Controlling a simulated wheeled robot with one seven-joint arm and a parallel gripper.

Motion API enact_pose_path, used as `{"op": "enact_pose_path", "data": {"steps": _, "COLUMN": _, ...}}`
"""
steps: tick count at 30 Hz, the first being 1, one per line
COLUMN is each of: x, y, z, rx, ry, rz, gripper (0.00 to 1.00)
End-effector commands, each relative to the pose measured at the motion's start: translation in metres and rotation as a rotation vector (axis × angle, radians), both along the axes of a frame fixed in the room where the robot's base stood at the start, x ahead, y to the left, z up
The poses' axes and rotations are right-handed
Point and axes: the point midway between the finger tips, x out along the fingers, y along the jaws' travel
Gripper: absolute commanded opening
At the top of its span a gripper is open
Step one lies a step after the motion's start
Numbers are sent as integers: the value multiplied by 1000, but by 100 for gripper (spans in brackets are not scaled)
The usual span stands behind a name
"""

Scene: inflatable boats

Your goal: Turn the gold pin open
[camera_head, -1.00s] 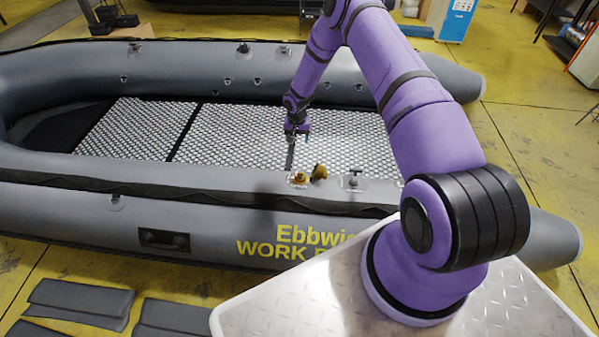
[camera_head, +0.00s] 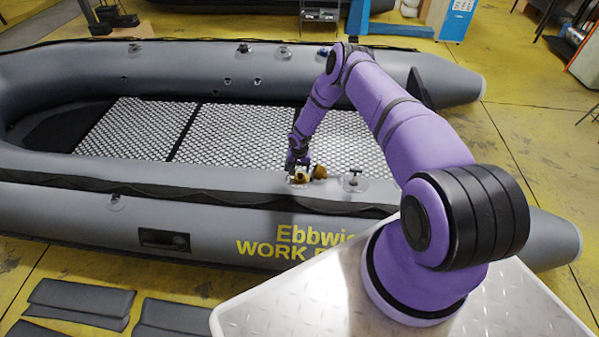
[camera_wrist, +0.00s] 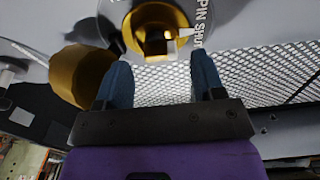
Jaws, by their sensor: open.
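The gold pin (camera_wrist: 157,38) sits in a round gold fitting on the boat's near tube, at the top of the wrist view. In the head view the gold fitting (camera_head: 299,178) is partly covered by my gripper (camera_head: 298,166). My gripper also shows in the wrist view (camera_wrist: 162,75), open, with its two blue fingers apart and pointing at the pin. I cannot tell whether they touch it. A gold cap (camera_wrist: 84,76) stands beside the fitting, also visible in the head view (camera_head: 319,172).
The grey inflatable boat (camera_head: 200,190) lies across the view with a metal mesh floor (camera_head: 235,135). Dark grey pads (camera_head: 80,303) lie on the floor at the front left.

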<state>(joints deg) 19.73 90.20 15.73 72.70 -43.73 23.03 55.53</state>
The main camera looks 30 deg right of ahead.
Motion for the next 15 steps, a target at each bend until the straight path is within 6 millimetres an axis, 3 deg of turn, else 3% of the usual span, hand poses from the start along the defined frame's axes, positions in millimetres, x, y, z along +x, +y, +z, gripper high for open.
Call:
{"op": "enact_pose_path", "data": {"steps": 6, "x": 0, "y": 0, "z": -20, "rx": -1, "ry": 1, "rz": -1, "gripper": 63}}
{"op": "enact_pose_path", "data": {"steps": 15, "x": 0, "y": 0, "z": -24, "rx": -1, "ry": 1, "rz": -1, "gripper": 63}}
